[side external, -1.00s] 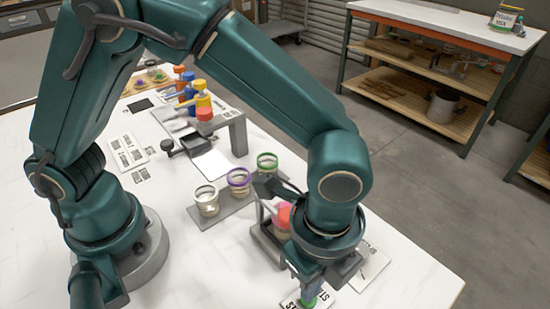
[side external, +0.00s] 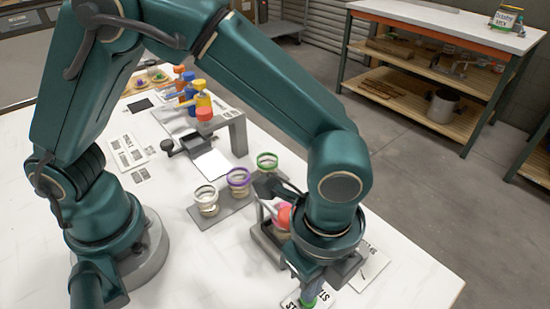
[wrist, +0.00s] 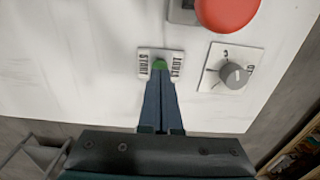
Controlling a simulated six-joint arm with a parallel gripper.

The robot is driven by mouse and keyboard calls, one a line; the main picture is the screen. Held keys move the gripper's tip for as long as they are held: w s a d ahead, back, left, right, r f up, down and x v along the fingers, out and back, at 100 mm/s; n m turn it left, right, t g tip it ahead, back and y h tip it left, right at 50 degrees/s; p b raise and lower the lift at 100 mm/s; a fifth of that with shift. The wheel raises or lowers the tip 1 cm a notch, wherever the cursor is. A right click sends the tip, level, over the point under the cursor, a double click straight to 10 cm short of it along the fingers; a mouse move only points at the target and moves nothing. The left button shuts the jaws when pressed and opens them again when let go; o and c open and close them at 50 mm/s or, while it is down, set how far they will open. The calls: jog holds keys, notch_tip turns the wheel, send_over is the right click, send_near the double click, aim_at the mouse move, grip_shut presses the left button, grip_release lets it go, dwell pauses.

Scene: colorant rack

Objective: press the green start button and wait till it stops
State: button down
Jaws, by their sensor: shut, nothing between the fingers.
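In the side view a bit of green (side external: 309,302) shows at the bottom edge, right by the fingertips. My gripper (wrist: 160,76) is shut and empty, pointing down, with its tips at the button and covering part of it. I cannot tell how far the button is pressed in. In the side view my gripper (side external: 307,291) is low over the front of the white table.
A grey dial (wrist: 234,76) and a large red round top (wrist: 228,10) lie right of the button. A dark frame (side external: 262,246) holding a red-topped container stands behind my wrist. Several open jars stand on a grey strip (side external: 224,207); colorant bottles (side external: 190,88) stand farther back.

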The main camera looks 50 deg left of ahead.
jog(key=shift+f, duration=0.15)
jog(key=shift+f, duration=0.7)
jog(key=shift+r, duration=0.85)
jog(key=shift+r, duration=0.1)
jog(key=shift+r, duration=1.9)
